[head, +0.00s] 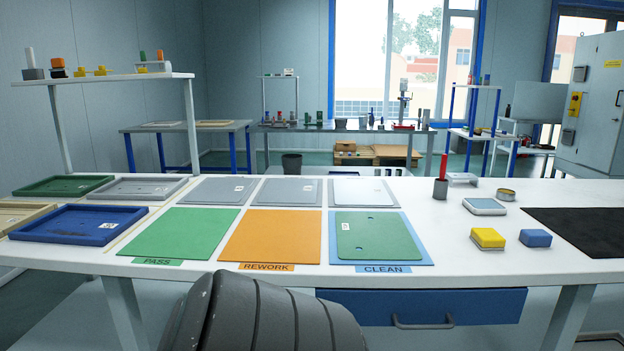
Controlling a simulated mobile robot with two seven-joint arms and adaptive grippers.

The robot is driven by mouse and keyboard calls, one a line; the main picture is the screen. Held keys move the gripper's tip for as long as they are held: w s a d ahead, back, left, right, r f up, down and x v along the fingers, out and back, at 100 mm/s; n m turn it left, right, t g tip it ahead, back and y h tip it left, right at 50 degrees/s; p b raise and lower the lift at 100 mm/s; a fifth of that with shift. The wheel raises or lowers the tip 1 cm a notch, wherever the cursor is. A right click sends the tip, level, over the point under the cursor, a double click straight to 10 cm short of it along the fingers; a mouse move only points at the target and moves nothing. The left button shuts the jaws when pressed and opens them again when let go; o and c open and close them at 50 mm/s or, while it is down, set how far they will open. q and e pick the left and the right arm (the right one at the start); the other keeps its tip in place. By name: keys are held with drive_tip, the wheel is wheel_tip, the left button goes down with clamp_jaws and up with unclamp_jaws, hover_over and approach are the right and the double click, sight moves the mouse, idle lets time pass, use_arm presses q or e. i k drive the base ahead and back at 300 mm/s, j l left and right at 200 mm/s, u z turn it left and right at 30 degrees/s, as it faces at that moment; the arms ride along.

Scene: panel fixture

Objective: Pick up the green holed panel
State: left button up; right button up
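The green holed panel (372,239) lies flat on the blue mat marked CLEAN (426,246), at the front middle of the white table in the head view. It has rounded corners, small holes and a small white label near its upper left. Nothing lies on top of it. A plain green mat marked PASS (180,234) and an orange mat marked REWORK (272,237) lie to its left. Neither my left nor my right gripper is in view.
Grey panels (287,192) lie behind the mats. Blue (78,226) and green (62,186) trays are at left. Yellow (487,238) and blue (535,238) blocks and a dark mat (588,230) are at right. A dark ribbed shape (265,315), unclear what, covers the front edge.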

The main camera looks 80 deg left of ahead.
sight(56, 186)
drive_tip(key=u, duration=3.85)
